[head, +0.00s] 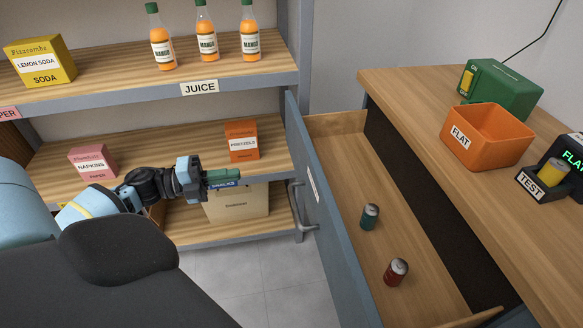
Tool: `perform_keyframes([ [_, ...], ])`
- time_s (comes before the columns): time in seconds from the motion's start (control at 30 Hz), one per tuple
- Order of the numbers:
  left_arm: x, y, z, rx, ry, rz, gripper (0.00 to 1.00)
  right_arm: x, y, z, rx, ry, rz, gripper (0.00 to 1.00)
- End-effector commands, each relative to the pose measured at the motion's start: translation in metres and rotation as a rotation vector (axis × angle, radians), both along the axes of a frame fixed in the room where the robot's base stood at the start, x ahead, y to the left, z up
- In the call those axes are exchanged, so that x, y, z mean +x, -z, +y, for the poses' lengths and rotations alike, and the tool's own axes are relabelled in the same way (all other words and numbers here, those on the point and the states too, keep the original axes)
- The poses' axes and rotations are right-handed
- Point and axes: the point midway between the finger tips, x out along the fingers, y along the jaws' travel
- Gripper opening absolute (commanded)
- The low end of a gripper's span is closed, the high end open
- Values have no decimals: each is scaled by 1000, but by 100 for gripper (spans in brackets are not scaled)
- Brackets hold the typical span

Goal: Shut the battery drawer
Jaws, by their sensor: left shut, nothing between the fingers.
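The battery drawer (345,172) stands pulled out from the wooden counter on the right. Its blue-grey front panel (325,215) faces left and carries a metal handle (297,207) and a small pale label, too slanted to read. A teal battery (370,216) and a dark red battery (396,271) stand upright in the drawer. My left gripper (226,178) is shut and empty, pointing right in front of the lower shelves. It is left of the drawer front, apart from the handle. My right gripper is out of view.
The counter (415,88) holds a green case (505,88), an orange FLAT bin (487,135) and a TEST device (545,180) with a yellow battery. Shelves (120,125) with juice bottles and boxes stand behind my left arm. Floor (270,270) shows clear left of the drawer.

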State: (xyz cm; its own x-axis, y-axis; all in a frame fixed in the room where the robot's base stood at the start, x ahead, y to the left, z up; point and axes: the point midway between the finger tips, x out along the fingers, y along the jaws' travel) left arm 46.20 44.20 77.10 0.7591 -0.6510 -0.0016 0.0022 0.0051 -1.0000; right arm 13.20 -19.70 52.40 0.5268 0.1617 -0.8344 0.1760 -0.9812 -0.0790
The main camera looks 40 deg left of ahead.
Motion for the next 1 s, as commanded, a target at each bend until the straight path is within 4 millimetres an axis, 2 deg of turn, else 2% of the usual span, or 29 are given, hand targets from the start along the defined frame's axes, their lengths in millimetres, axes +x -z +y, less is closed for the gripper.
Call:
perform_keyframes([
  [0.23, 13, -1, -12, -4, 0, -2, 0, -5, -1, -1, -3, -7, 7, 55],
  [0.7, 77, -2, -66, -6, -1, -2, 0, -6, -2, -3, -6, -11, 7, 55],
  [1.0, 103, 0, -88, -6, -3, 1, 0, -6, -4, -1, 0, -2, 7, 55],
])
